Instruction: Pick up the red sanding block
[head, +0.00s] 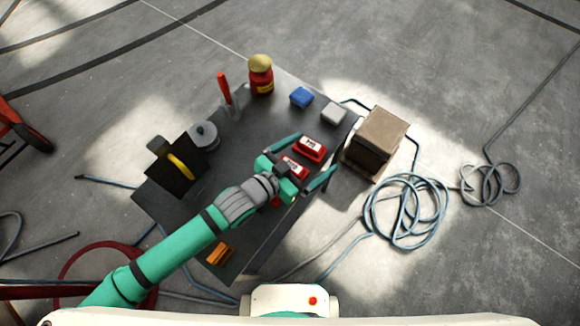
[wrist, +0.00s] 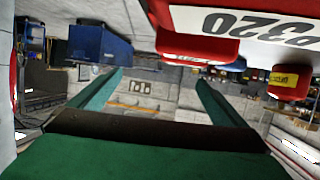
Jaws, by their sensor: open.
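Two red sanding blocks with white labels lie on the dark table. One (head: 310,150) shows between my fingertips in the head view, and the other (head: 294,168) is closer to my palm, partly covered by my gripper. My gripper (head: 318,152) is open, its teal fingers spread to either side. In the wrist view, a red block with a white "P320" label (wrist: 245,22) fills the top right, very close to the camera. The open fingers (wrist: 160,80) show below it with nothing between them. I cannot tell the gripper's height over the blocks.
A blue block (head: 301,97) and a grey block (head: 334,113) lie toward the table's far edge. A red jar with a yellow lid (head: 261,75), a red-handled tool (head: 224,88) and a disc-topped item (head: 203,135) stand left. A brown box (head: 376,138) stands beyond the right edge.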

